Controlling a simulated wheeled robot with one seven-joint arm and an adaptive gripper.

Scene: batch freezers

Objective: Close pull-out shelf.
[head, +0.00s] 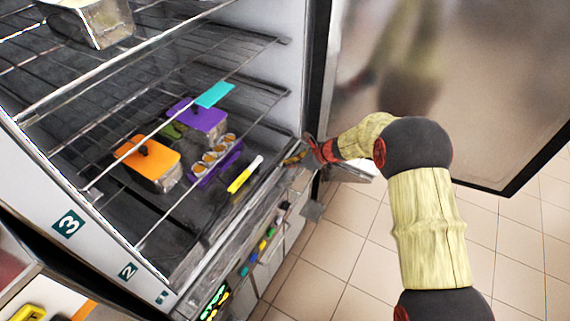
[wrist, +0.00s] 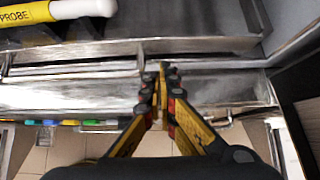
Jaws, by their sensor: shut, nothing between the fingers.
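The open freezer cabinet holds several wire shelves with bright front bars, the upper shelf (head: 122,62) and lower shelves (head: 225,128) stacked below it. I cannot tell for sure which one is the pull-out shelf. My gripper (head: 298,156) is at the cabinet's lower right front corner, beside the open door's hinge side. In the wrist view my gripper (wrist: 160,75) has its yellow-and-black fingers together and empty, over the steel front ledge (wrist: 215,90). Whether the tips touch the ledge is unclear.
An orange-lidded container (head: 150,155), a purple-lidded container (head: 200,118), a purple egg tray (head: 215,165) and a yellow probe (head: 245,175) sit low inside. A metal pan (head: 95,25) stands on the upper shelf. The door (head: 440,70) stands open at right; tiled floor (head: 350,235) lies clear.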

